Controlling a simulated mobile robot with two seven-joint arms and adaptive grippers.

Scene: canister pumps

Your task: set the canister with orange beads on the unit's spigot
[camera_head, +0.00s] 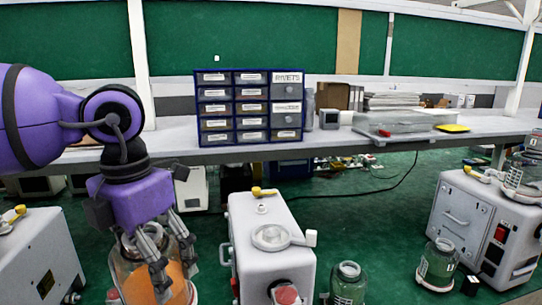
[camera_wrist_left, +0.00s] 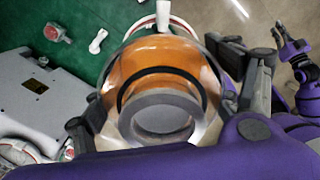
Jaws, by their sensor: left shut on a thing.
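The canister with orange beads (camera_head: 135,284) is clear-walled and sits at the lower left of the head view. My left gripper (camera_head: 176,273) is shut on it, with fingers on either side. In the left wrist view the canister (camera_wrist_left: 162,62) fills the middle, its grey ring-shaped end towards the camera. A pale unit (camera_head: 262,215) stands just right of it in the head view, with a round fitting (camera_head: 270,237) and a yellow lever on top. I cannot tell which part is its spigot. My right gripper (camera_wrist_left: 291,50) shows small at the right of the wrist view; its jaw opening is unclear.
Other pale units stand at the left (camera_head: 35,258) and right (camera_head: 480,228). Green-filled canisters (camera_head: 347,285) (camera_head: 437,264) stand on the right side of the middle unit. A bench (camera_head: 350,138) with a drawer cabinet (camera_head: 249,107) crosses behind. Green floor lies open between the units.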

